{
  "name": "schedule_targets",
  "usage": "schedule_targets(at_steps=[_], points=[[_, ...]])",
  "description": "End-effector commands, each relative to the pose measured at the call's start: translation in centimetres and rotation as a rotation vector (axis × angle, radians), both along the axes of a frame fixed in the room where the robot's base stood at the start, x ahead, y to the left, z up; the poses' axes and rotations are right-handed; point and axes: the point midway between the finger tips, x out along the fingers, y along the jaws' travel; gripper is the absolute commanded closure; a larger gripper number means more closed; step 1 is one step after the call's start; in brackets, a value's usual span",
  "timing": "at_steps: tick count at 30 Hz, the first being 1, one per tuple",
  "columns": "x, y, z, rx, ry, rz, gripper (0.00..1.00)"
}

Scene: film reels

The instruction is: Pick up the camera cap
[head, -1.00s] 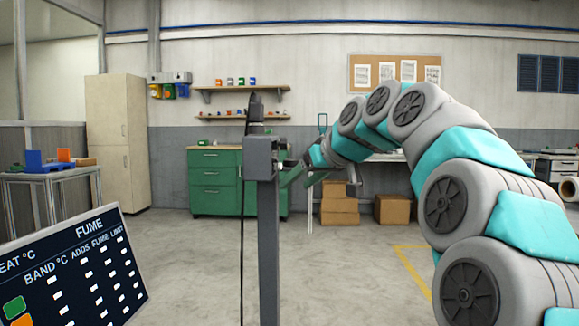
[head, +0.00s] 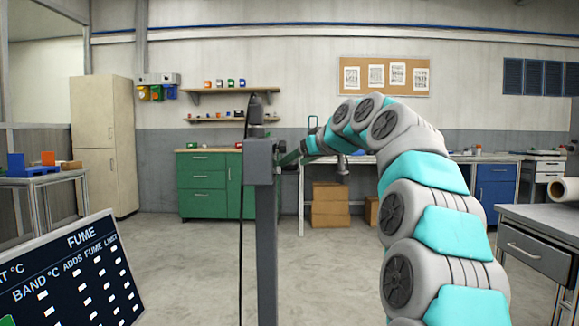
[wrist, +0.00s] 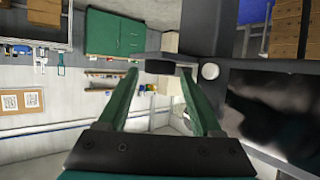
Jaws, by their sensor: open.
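A short black round piece, which looks like the camera cap (wrist: 160,67), shows in the wrist view between the far ends of my fingers, against a grey housing. I cannot tell whether the fingers touch it. My gripper (wrist: 160,82) has two green fingers standing wide apart. In the head view my gripper (head: 288,159) is small, close to the right side of a grey box (head: 258,161) on top of a post (head: 266,255). The cap cannot be made out clearly in the head view.
A dark sign board (head: 75,275) stands at front left. A grey drawer desk (head: 540,240) is at right. A green cabinet (head: 210,185) and cardboard boxes (head: 330,204) stand behind. A black cable (head: 242,220) hangs beside the post. The floor between is clear.

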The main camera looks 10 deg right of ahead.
Motion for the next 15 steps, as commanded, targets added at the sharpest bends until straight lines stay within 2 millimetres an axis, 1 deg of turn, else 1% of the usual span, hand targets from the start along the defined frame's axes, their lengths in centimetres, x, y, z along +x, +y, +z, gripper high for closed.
schedule_targets(at_steps=[1, 3, 11, 15], points=[[0.73, 0.34, -0.37, -0.001, 0.003, 0.001, 0.33], [1.29, 0.61, -0.58, 0.0, 0.001, 0.001, 0.33], [1.51, 0.71, -0.61, 0.0, -0.002, 0.0, 0.35], [1.5, 0.7, -0.6, 0.0, -0.002, 0.0, 0.5]])
